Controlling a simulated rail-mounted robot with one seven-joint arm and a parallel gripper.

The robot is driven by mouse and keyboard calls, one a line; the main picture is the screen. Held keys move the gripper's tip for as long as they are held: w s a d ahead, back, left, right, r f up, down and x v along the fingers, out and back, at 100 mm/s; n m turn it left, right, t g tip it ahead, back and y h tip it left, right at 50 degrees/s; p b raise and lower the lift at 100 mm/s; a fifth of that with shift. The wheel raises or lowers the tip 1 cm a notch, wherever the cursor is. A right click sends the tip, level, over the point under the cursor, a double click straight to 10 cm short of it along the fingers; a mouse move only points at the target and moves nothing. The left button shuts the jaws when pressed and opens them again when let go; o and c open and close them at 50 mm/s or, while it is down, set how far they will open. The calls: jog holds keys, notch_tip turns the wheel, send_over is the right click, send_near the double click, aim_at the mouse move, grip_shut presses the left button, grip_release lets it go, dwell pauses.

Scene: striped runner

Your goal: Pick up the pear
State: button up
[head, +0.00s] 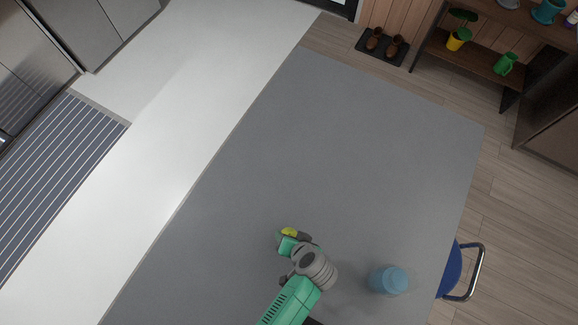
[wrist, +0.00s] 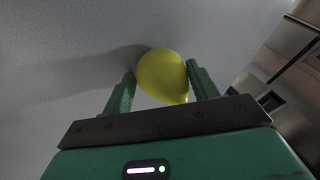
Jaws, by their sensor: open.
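The yellow pear (wrist: 163,75) lies on the grey table, between and just beyond the two green fingers of my gripper (wrist: 160,85) in the wrist view. A gap shows on the left side of the pear, while its right side is close to the right finger; I cannot tell whether they touch. In the head view a small part of the pear (head: 289,231) shows beside my gripper (head: 285,238), which covers the rest of it. My gripper is open and low at the table.
A blue translucent container (head: 389,280) stands on the grey table (head: 340,150) to the right of my arm. A blue chair (head: 453,270) is at the table's right edge. The table beyond my gripper is clear.

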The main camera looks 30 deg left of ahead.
jog(key=c, duration=0.8)
